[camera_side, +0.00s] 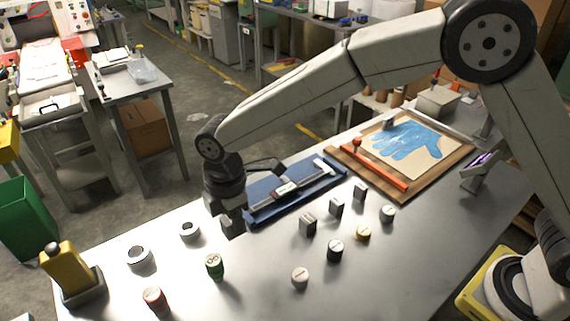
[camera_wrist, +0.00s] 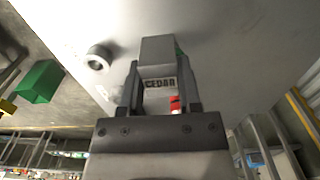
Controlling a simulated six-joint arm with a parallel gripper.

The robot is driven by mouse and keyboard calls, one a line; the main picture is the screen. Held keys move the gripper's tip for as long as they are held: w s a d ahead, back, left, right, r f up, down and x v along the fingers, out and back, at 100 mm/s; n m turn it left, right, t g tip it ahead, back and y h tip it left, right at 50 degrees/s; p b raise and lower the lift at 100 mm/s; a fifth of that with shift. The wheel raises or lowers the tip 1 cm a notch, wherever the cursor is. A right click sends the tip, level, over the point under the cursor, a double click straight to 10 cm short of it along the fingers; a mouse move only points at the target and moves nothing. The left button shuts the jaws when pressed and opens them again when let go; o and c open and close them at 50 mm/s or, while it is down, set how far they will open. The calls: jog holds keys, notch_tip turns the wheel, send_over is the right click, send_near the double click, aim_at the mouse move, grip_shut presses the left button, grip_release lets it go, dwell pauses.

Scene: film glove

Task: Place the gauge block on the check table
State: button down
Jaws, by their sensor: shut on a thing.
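My gripper (camera_wrist: 162,95) is shut on a grey block (camera_wrist: 158,52), with a finger on each side of it. The block has a dark label that reads like CEDAR. In the side view my gripper (camera_side: 228,207) points down over the steel table (camera_side: 390,265), left of the blue tray. The held block (camera_side: 233,228) shows there as a grey piece below the fingers. I cannot tell whether it touches the table. Several small grey blocks (camera_side: 308,224) with marked faces stand to the right. No surface is clearly marked as the check table.
The blue tray (camera_side: 262,216) holds a caliper. White rings (camera_side: 138,257), a green cylinder (camera_side: 214,266) and a red one (camera_side: 155,301) stand left and front. Several round pieces (camera_side: 335,250) stand right. A wooden board (camera_side: 440,178) with a blue glove lies behind. Bare steel lies between pieces.

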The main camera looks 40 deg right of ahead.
jog(key=shift+w+a+f, duration=0.35)
jog(key=shift+w+f, duration=0.3)
jog(key=shift+f, duration=0.25)
jog(key=shift+w+a+f, duration=0.35)
jog(key=shift+w+f, duration=0.35)
jog(key=shift+f, duration=0.15)
jog(key=shift+w+a+f, duration=0.35)
jog(key=shift+w+f, duration=0.3)
jog(key=shift+f, duration=0.25)
jog(key=shift+w+a+f, duration=0.1)
jog(key=shift+w+f, duration=0.15)
jog(key=shift+f, duration=1.6)
jog(key=shift+c, duration=1.4)
grip_release()
jog(key=shift+f, duration=0.1)
notch_tip(320, 180, up, 12)
